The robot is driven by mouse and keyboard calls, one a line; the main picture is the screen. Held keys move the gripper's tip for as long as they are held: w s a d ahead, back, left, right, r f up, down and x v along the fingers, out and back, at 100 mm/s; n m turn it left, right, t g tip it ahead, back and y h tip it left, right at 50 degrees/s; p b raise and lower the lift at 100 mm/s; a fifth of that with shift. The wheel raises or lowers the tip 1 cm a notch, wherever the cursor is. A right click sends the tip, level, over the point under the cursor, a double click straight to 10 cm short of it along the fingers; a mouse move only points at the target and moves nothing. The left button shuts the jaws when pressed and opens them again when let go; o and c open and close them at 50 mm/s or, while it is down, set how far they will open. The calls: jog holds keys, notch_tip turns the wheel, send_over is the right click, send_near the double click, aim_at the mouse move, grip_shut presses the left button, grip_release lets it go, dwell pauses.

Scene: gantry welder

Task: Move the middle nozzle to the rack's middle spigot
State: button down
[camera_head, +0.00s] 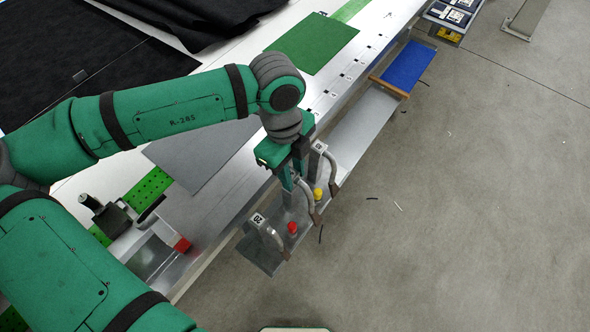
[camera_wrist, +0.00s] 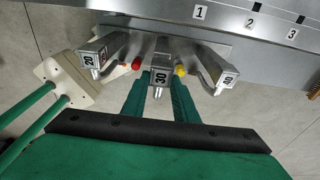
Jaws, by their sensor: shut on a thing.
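My gripper (camera_head: 299,180) points down at a grey metal rack (camera_head: 262,257) on the table's side. In the wrist view my gripper (camera_wrist: 158,88) has its green fingers on either side of the middle nozzle (camera_wrist: 159,77), marked 30, and is shut on it. The nozzle marked 20 (camera_wrist: 92,58) is to its left and the one marked 40 (camera_wrist: 226,78) to its right. In the head view bent tubes (camera_head: 310,205) hang near the fingers. I cannot tell whether the middle nozzle is seated or lifted; its spigot is hidden.
A red knob (camera_head: 292,228) and a yellow knob (camera_head: 318,193) stand close to the fingers. A blue tray (camera_head: 408,65) lies farther along the table side. A green sheet (camera_head: 313,42) and a grey sheet (camera_head: 200,152) lie on the table. The floor at right is mostly clear.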

jog(key=shift+f, duration=1.5)
jog(key=c, duration=1.3)
grip_release()
jog(key=shift+c, duration=0.2)
jog(key=r, duration=0.7)
jog(key=a+r, duration=0.1)
jog(key=r, duration=0.2)
jog(key=shift+w+r, duration=0.35)
